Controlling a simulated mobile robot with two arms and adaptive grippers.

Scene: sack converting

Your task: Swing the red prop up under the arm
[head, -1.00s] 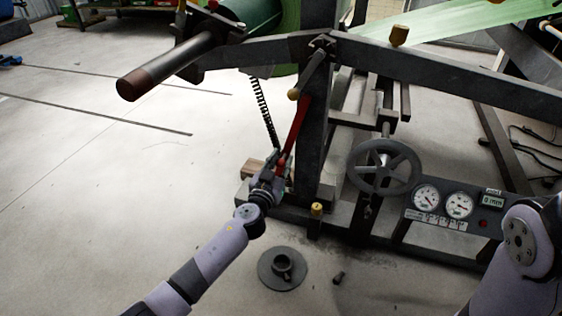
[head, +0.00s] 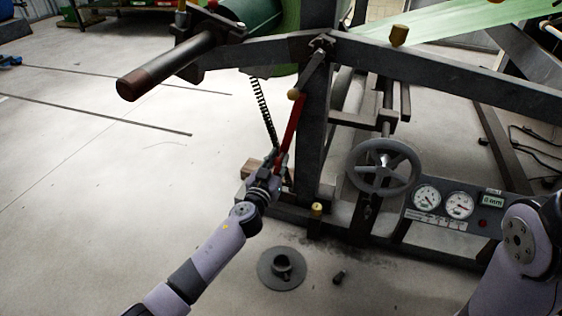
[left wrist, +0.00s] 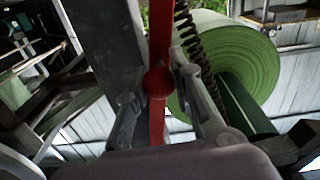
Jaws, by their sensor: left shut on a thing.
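The red prop (head: 292,122) stands nearly upright, leaning slightly, beside the dark upright post of the machine in the head view. Its upper end is near a yellow-tipped dark lever (head: 313,72), below the dark grey arm (head: 440,68). My left gripper (head: 277,172) is shut on the prop's lower part. In the left wrist view the red prop (left wrist: 161,40) runs up between the two fingers (left wrist: 160,95), with a round red boss between them. Whether the prop's upper end touches anything cannot be told. My right gripper is out of view.
A coil spring (head: 264,112) hangs just left of the prop. A handwheel (head: 384,167) and gauge panel (head: 445,208) are to the right. A round dark base piece (head: 281,269) lies on the floor, which is open to the left.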

